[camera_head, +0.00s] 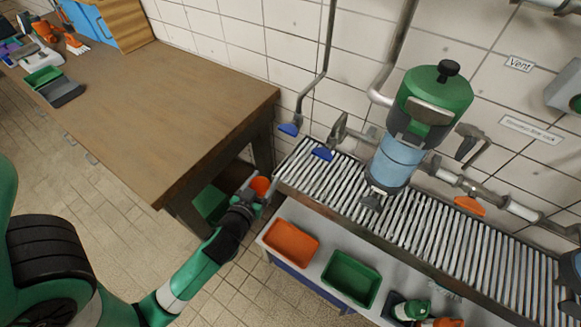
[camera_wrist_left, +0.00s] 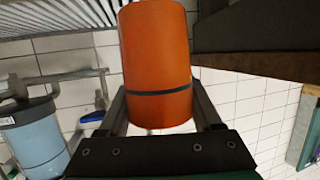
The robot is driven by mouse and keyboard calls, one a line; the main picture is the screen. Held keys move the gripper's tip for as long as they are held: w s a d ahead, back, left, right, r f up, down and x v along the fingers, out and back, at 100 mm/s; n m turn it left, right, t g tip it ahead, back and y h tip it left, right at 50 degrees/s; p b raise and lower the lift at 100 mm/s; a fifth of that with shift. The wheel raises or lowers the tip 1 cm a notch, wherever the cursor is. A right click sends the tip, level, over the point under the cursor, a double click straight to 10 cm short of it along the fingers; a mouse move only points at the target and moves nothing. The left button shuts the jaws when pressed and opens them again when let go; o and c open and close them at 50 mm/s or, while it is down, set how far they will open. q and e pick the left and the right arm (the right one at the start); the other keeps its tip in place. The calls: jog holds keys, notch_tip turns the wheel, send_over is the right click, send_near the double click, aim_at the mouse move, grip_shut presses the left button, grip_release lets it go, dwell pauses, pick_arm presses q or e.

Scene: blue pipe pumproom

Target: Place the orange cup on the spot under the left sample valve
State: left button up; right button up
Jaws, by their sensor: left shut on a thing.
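The orange cup (camera_wrist_left: 155,60) is between the two fingers of my left gripper (camera_wrist_left: 160,110) in the left wrist view. That gripper is shut on it. In the head view the orange cup (camera_head: 261,186) and my left gripper (camera_head: 254,193) are in front of the left end of the slatted rack (camera_head: 330,183), beside the table's right end. Two blue-handled valves (camera_head: 289,129) and (camera_head: 322,153) are on pipes above the rack's left end. The spot under the left valve is not clearly visible. My right gripper is not in view.
A wooden table (camera_head: 160,95) stands at left. An orange tray (camera_head: 291,241) and a green tray (camera_head: 351,278) lie on the shelf below the rack. A green and blue tank unit (camera_head: 402,160) stands over the rack's middle. A green bin (camera_head: 210,204) is under the table.

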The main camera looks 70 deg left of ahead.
pick_arm(q)
jog(key=shift+s+a, duration=0.1)
jog(key=shift+s, duration=0.05)
jog(key=w+a+b, duration=0.2)
jog(key=w+a, duration=0.3)
jog(key=w, duration=0.3)
jog(key=w+a+b, duration=0.3)
jog(key=w+a, duration=0.2)
jog(key=w, duration=0.4)
jog(key=f+b, duration=0.1)
jog(key=f, duration=0.1)
jog(key=f+b, duration=0.1)
jog(key=f, duration=0.1)
jog(key=f+b, duration=0.1)
jog(key=f, duration=0.1)
jog(key=shift+s+a+f+b, duration=0.15)
jog(key=shift+a+f+b, duration=0.1)
jog(key=shift+f+b, duration=0.5)
jog(key=shift+a+r, duration=0.1)
jog(key=shift+r, duration=0.15)
jog(key=shift+w+f, duration=0.2)
jog(key=o, duration=1.3)
jog(key=shift+o, duration=0.2)
